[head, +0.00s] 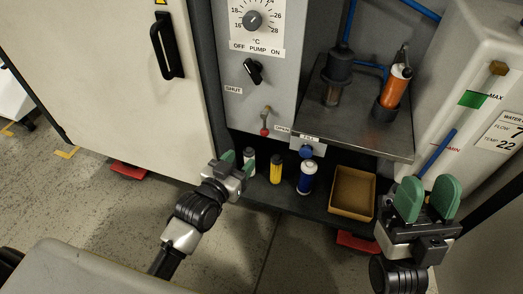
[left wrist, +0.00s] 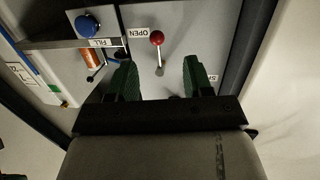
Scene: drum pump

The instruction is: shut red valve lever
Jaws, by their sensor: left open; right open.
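The red valve lever (head: 264,131) is on the lower part of the grey panel, its red ball hanging below its pivot, beside the OPEN label (head: 282,128). The SHUT label (head: 234,90) is up and left of it. In the left wrist view the lever's red ball (left wrist: 157,38) shows beyond the fingertips, with its stem running down toward the gap between them. My left gripper (head: 239,160) is open, below and left of the lever, apart from it. It also shows in the left wrist view (left wrist: 158,80). My right gripper (head: 427,198) is open and empty at the lower right.
A blue FILL knob (head: 306,152) sits right of and below the lever. A yellow bottle (head: 276,170), a blue bottle (head: 307,177) and a cardboard box (head: 352,192) stand on the low shelf. A metal shelf (head: 345,135) juts out at right. A white cabinet door (head: 110,80) stands at left.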

